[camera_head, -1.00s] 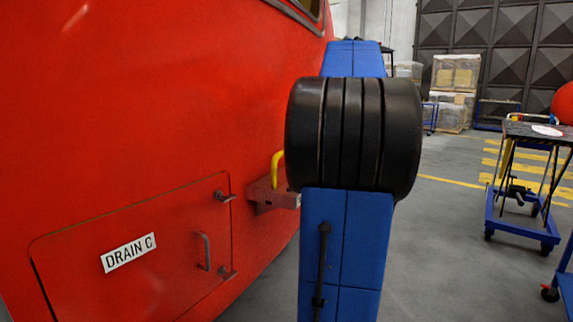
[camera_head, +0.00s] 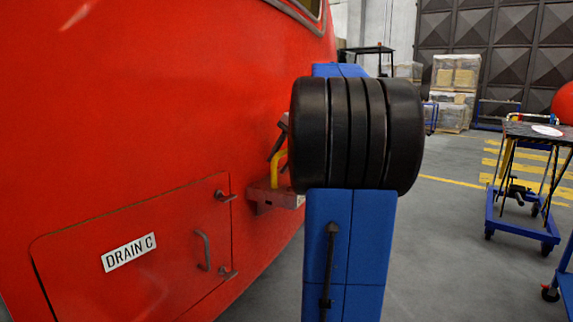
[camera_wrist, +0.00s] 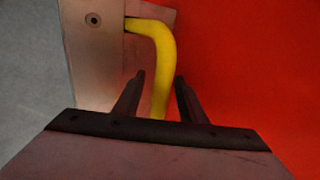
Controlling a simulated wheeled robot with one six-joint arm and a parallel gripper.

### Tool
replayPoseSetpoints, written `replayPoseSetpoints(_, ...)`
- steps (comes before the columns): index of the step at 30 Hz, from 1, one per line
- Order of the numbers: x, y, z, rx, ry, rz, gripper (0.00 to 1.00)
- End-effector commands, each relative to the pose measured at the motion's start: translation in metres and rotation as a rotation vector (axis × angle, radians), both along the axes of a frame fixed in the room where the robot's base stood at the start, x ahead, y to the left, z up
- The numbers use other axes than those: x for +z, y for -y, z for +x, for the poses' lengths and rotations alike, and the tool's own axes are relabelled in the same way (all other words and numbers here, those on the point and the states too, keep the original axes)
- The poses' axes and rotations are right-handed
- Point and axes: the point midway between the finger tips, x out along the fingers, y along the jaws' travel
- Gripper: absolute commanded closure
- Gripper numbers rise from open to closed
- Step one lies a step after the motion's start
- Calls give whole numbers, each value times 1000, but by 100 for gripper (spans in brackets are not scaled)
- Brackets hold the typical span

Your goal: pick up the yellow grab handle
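The yellow grab handle (camera_head: 279,170) stands on a small metal bracket (camera_head: 263,193) on the side of the red train nose. In the wrist view the handle (camera_wrist: 163,55) is a bent yellow bar that curves from the bracket plate (camera_wrist: 90,60) down between my fingers. My gripper (camera_wrist: 160,76) is open, with one finger on each side of the bar and a gap showing at both sides. In the head view my gripper (camera_head: 280,138) is a dark shape at the top of the handle, partly hidden behind my arm.
The red train body (camera_head: 130,110) fills the left, with a drain hatch (camera_head: 140,250) that has a small handle and latches. Stacked boxes (camera_head: 452,90) stand at the back.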

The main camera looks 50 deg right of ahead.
Motion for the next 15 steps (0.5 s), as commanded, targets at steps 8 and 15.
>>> replayPoseSetpoints(8, -3, -1, 2, 0, 0, 0, 63)
replayPoseSetpoints(15, -3, -1, 2, 0, 0, 0, 100)
